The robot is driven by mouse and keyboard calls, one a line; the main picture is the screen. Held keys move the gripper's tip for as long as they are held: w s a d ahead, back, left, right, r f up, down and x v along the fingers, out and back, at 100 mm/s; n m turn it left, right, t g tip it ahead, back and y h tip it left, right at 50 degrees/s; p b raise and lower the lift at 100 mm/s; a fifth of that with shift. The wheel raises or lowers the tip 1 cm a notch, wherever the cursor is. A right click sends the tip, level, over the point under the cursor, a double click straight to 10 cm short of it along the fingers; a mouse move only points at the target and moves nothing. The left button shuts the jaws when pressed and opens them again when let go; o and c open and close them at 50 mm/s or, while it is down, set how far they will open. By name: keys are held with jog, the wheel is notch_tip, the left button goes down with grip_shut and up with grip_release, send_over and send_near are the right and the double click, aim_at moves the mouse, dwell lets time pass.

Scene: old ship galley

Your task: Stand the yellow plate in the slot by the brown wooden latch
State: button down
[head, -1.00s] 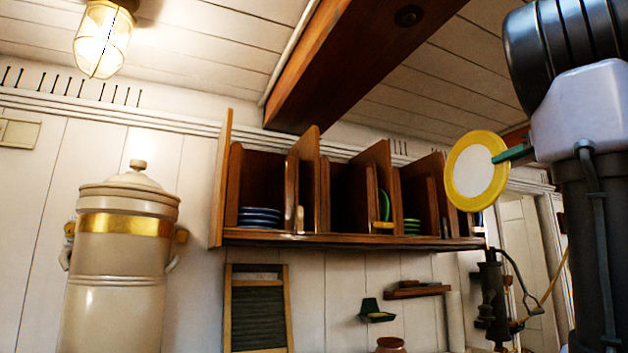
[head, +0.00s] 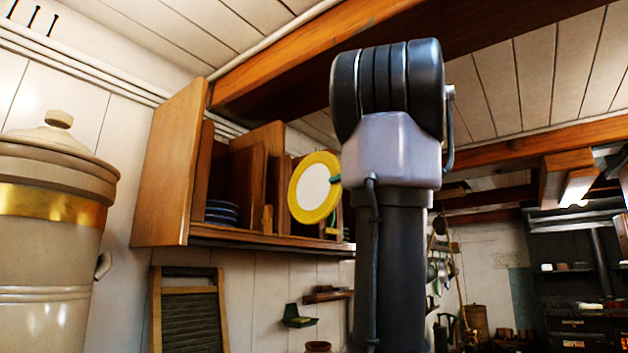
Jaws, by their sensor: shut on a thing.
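The yellow plate (head: 297,187) has a wide yellow rim and a white centre. It is held upright, its face toward the camera, and overlaps the middle of the wooden plate rack (head: 220,237) in the picture. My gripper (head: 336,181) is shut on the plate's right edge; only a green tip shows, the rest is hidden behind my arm. The small brown wooden latch (head: 267,219) is on the rack's front edge, left of the plate. The slot beside it is partly visible between dark dividers. I cannot tell the gap between plate and rack.
Blue plates (head: 221,212) are stacked in the rack's left bay. A yellow latch (head: 331,232) shows below the plate. A tall cream urn (head: 50,240) stands at left. A wooden ceiling beam (head: 300,55) runs above. A washboard (head: 188,305) hangs below the rack.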

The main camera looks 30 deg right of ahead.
jog(key=shift+w+a, duration=0.35)
jog(key=shift+w, duration=0.25)
jog(key=shift+w+a, duration=0.3)
jog(key=shift+w, duration=0.3)
jog(key=shift+w+a+f, duration=0.1)
jog(key=shift+w+a, duration=1.25)
jog(key=shift+w, duration=2.4)
jog(key=shift+w+a+f, duration=0.1)
jog(key=shift+w+a, duration=1.2)
jog(key=shift+w, duration=2.5)
jog(key=shift+w+a+f, duration=0.1)
jog(key=shift+w+a, duration=1.25)
jog(key=shift+w, duration=2.4)
jog(key=shift+w+a+f, duration=0.1)
jog(key=shift+w+f, duration=0.1)
jog(key=shift+f, duration=0.4)
jog(key=shift+n+y, duration=0.5)
jog(key=shift+y, duration=0.6)
jog(key=shift+r, duration=0.65)
jog(key=shift+r, duration=0.2)
